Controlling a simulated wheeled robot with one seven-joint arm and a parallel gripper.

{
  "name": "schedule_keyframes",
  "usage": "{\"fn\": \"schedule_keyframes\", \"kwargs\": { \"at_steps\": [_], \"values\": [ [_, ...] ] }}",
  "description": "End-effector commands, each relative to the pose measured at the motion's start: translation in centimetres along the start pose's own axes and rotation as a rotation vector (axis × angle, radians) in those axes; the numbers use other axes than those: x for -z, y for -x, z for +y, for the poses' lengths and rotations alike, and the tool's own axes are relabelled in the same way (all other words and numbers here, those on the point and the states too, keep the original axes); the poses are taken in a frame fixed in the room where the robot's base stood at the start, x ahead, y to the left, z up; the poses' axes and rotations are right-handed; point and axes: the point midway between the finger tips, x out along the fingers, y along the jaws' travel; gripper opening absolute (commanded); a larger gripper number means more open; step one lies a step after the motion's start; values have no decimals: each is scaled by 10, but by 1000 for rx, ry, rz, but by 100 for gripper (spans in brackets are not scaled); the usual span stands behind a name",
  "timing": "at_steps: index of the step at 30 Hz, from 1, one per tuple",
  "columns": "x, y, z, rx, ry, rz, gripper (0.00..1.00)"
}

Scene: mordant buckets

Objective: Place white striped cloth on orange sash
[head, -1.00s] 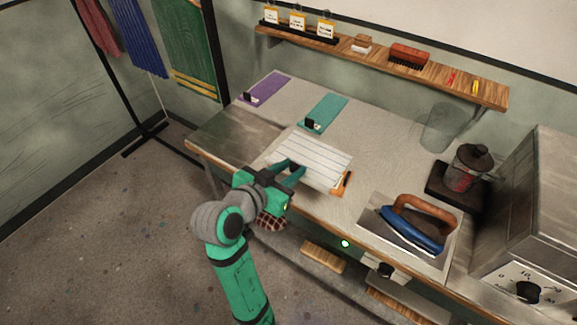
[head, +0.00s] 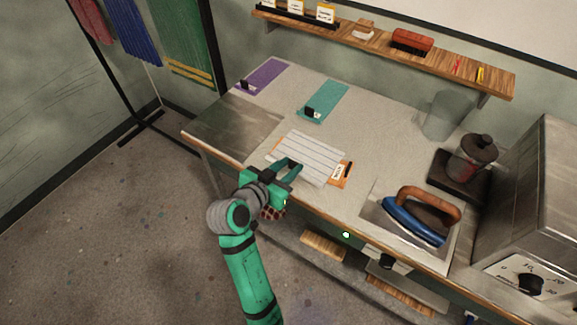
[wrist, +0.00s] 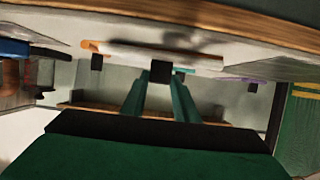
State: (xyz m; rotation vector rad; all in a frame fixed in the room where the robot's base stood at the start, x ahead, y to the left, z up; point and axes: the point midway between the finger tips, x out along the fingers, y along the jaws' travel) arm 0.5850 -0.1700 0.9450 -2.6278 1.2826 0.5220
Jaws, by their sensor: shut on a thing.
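The white striped cloth (head: 312,153) lies flat over the orange sash (head: 335,182) near the front edge of the table in the head view. My gripper (head: 290,168) is shut on the cloth's front left edge. In the wrist view the cloth (wrist: 135,54) is a pale, edge-on band beyond the fingertips, with orange (wrist: 91,46) at its left end. I cannot tell whether the cloth touches the sash everywhere.
A teal sash (head: 325,98) and a purple sash (head: 265,74) lie farther back. A blue iron (head: 412,220) on a metal plate stands to the right. A glass beaker (head: 443,115), a dark lidded jar (head: 472,158) and a metal box (head: 535,200) are beyond.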

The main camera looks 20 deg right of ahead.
Motion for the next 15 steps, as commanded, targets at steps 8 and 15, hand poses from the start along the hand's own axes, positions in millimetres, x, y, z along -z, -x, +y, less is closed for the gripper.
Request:
{"fn": "schedule_keyframes", "kwargs": {
  "at_steps": [8,15],
  "values": [
    [-3,0,-2,2,1,0,39],
    [-2,0,-1,2,1,0,46]
  ]
}}
